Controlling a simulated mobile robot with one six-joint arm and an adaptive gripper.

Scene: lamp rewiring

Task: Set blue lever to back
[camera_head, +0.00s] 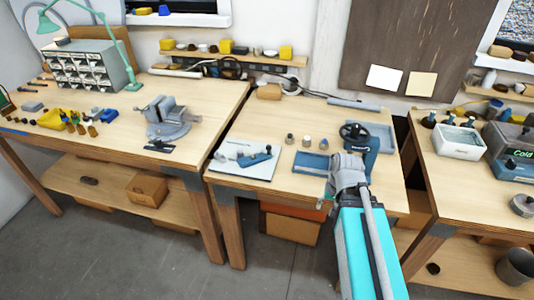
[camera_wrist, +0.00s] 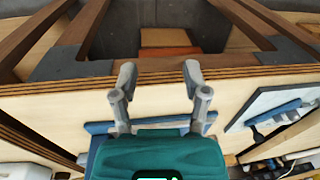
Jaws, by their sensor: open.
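A blue lever-like part (camera_head: 258,157) sits on a white board (camera_head: 232,168) at the front left of the middle bench; I cannot tell which way it is set. In the wrist view the blue part (camera_wrist: 273,115) and board (camera_wrist: 262,98) show at the right. My gripper (camera_wrist: 159,78) is open and empty, its two grey fingers apart over the bench's front edge. In the head view my gripper (camera_head: 328,188) is at the front of the middle bench, right of the board and apart from the lever.
A blue press with a black handwheel (camera_head: 355,131) stands close behind my gripper. A flat blue piece (camera_head: 310,164) lies left of it. Several small cylinders (camera_head: 307,141) stand behind. A grey vise (camera_head: 166,118) is on the left bench. Bare wood lies between board and cylinders.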

